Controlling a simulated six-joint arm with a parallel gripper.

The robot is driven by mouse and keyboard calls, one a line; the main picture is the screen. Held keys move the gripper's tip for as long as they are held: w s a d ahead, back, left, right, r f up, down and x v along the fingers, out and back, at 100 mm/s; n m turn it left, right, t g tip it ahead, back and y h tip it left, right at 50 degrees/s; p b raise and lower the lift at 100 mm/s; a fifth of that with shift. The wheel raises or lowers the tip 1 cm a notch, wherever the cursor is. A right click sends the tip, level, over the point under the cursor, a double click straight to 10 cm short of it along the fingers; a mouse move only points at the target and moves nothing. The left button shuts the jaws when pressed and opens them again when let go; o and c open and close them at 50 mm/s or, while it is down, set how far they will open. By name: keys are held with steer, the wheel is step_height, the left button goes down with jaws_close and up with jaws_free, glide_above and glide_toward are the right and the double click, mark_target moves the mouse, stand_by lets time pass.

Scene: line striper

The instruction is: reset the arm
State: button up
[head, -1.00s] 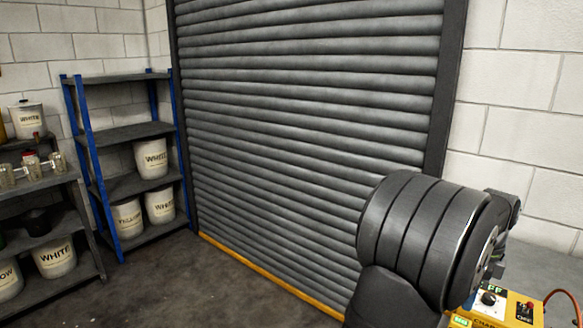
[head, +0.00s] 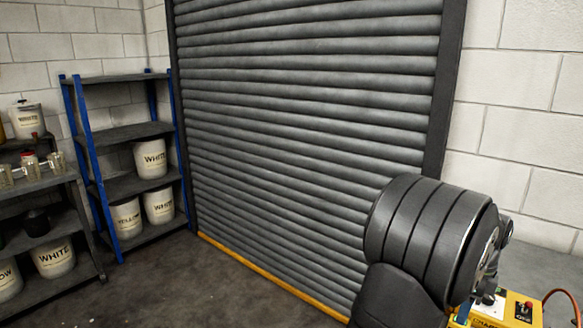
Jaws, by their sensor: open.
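My arm shows at the lower right of the head view as a thick, dark, ribbed joint in front of the roller shutter (head: 300,140). The rest of the arm is cut off by the lower edge or hidden behind this joint. My gripper's fingers cannot be made out in the head view. No object in a grip is visible.
A blue-framed shelf (head: 130,133) with labelled buckets stands at the left, beside a grey rack (head: 45,182) with jars and buckets. The floor (head: 175,285) between is clear.

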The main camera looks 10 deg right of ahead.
step_height(320, 180, up, 6)
steer(key=w+d+f, duration=0.3)
steer(key=w, duration=0.4)
steer(key=w+d+f, duration=0.3)
steer(key=w, duration=0.4)
steer(key=shift+w+d+f, duration=0.15)
steer(key=shift+w+f, duration=0.15)
steer(key=shift+w, duration=0.1)
steer(key=s+a+r, duration=0.2)
steer(key=s+r, duration=0.1)
steer(key=s, duration=0.3)
steer(key=s+a+r, duration=0.2)
steer(key=s+r, duration=0.1)
steer(key=s, duration=0.2)
steer(key=shift+s+a, duration=0.25)
steer(key=shift+s, duration=0.15)
steer(key=shift+w, duration=0.1)
